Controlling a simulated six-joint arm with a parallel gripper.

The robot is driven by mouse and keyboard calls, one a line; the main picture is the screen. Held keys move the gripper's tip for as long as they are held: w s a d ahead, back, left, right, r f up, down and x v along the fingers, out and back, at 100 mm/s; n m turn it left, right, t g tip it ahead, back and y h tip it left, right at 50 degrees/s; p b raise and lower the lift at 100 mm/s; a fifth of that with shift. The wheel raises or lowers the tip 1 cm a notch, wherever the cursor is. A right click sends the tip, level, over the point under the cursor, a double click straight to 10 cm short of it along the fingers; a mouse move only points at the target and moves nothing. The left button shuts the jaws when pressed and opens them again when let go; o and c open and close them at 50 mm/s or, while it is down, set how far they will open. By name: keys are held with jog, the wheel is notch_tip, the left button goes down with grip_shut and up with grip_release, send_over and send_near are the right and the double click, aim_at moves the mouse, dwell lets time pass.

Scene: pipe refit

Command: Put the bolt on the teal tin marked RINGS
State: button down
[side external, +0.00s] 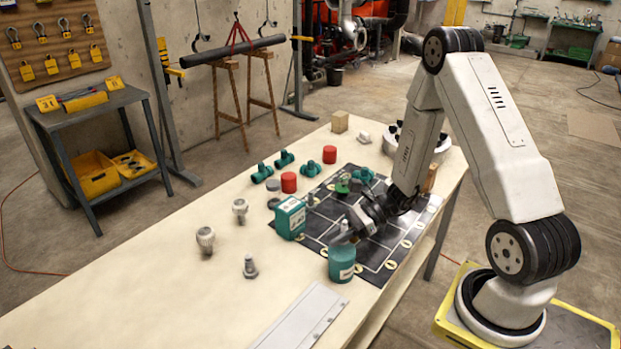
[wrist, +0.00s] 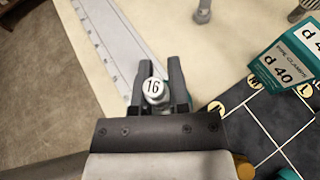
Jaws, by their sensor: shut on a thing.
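My gripper (side external: 347,232) is shut on a bolt (wrist: 153,88) whose pale round head is marked 16. In the wrist view the bolt sits upright between the two fingers of my gripper (wrist: 155,75). In the side view the gripper is directly over a round teal tin (side external: 341,264) with a white label too small to read. I cannot tell whether the bolt touches the tin's top. In the wrist view the tin is mostly hidden under the gripper. Another bolt (side external: 250,267) stands head-down on the bare table left of the tin.
A teal pipe clamps box (side external: 290,218) stands close behind the tin, at the edge of the black grid mat (side external: 375,265). Two knurled grey parts (side external: 240,211) stand at the left. Teal fittings (side external: 262,173) and red caps (side external: 289,182) lie farther back. A pale metal ruler (side external: 302,318) lies in front.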

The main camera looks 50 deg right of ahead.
jog(key=shift+f, duration=1.2)
jog(key=c, duration=0.6)
grip_release()
jog(key=shift+f, duration=0.1)
jog(key=v, duration=1.2)
